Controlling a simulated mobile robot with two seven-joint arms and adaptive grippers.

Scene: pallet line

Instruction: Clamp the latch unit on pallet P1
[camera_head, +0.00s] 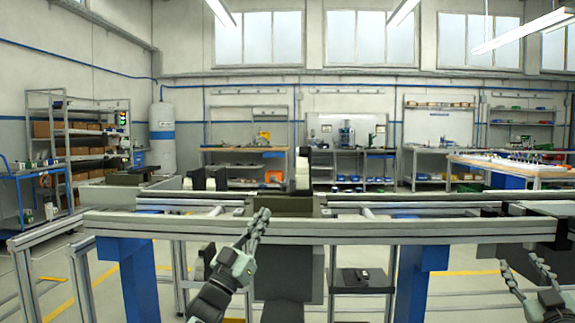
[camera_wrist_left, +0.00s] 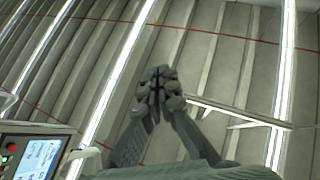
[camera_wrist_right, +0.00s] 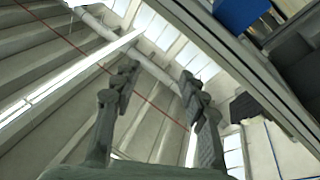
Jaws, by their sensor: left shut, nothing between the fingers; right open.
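A dark olive block (camera_head: 285,206), possibly a pallet, sits on the conveyor line straight ahead, with an upright white and black part (camera_head: 302,172) at its back. I cannot tell whether this is pallet P1 or make out a latch unit. My left gripper (camera_head: 262,214) is shut and empty, fingers up, in front of the line's near rail and just left of the block. It also shows shut in the left wrist view (camera_wrist_left: 158,80). My right gripper (camera_head: 519,262) is open and empty at the lower right, below the rail; its spread fingers show in the right wrist view (camera_wrist_right: 158,76).
The conveyor's near rail (camera_head: 370,230) crosses the view on blue legs (camera_head: 130,285). A grey box (camera_head: 361,279) sits low behind the rail. A screen (camera_wrist_left: 35,158) shows in the left wrist view.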

